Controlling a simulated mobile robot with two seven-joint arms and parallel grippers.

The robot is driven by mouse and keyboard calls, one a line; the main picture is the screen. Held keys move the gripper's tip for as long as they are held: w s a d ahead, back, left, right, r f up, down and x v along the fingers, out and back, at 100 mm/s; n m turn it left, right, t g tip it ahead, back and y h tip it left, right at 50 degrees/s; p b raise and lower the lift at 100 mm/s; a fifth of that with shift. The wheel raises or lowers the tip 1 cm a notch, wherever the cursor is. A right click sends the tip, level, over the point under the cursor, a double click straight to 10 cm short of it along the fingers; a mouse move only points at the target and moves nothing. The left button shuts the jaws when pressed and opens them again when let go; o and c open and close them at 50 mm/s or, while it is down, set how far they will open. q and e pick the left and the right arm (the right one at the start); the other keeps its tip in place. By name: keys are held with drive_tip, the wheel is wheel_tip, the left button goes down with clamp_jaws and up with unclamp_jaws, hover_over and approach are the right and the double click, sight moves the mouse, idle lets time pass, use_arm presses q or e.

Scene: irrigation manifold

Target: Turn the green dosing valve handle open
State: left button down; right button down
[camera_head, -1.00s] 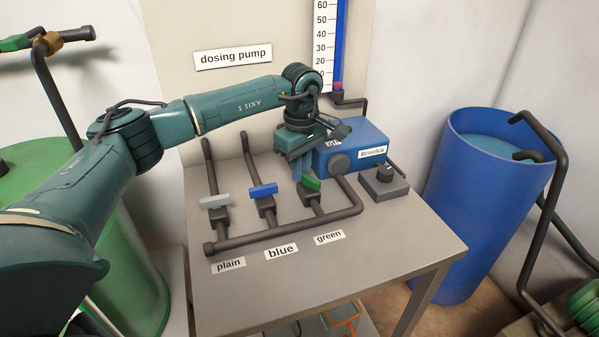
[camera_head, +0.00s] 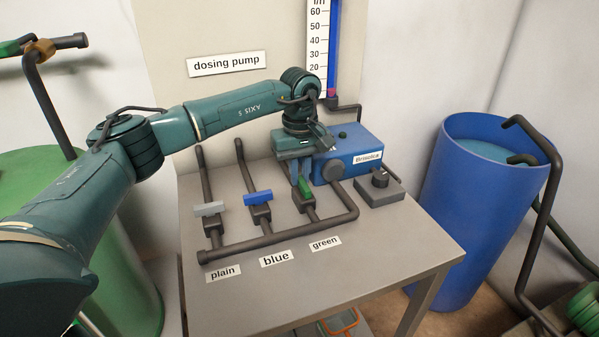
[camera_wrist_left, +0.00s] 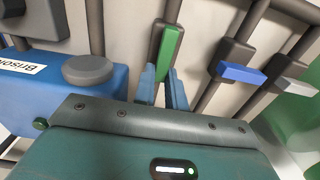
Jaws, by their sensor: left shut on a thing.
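The green dosing valve handle (camera_head: 306,191) sits on its dark valve body on the third pipe, above the "green" label (camera_head: 325,243). In the left wrist view the handle (camera_wrist_left: 171,50) lies roughly along its pipe. My left gripper (camera_head: 300,181) reaches down from behind, with its blue fingers on the handle. In the left wrist view its fingers (camera_wrist_left: 164,86) stand on both sides of the handle's near end, shut on it. The gripper body hides part of the pipe behind. My right gripper is not in view.
The blue handle (camera_head: 258,198) and grey handle (camera_head: 209,209) sit crosswise on the neighbouring pipes to the left. The blue pump box (camera_head: 352,160) stands close to the right of my gripper, with a grey knob box (camera_head: 380,190) beyond. The table front (camera_head: 330,280) is clear.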

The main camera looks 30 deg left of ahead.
sight(300, 177)
use_arm(q)
drive_tip(key=shift+r, duration=0.1)
drive_tip(key=c, duration=1.4)
unclamp_jaws()
drive_tip(key=shift+c, duration=0.2)
drive_tip(key=shift+r, duration=0.45)
wheel_tip(300, 177, up, 12)
drive_tip(key=shift+b, duration=0.35)
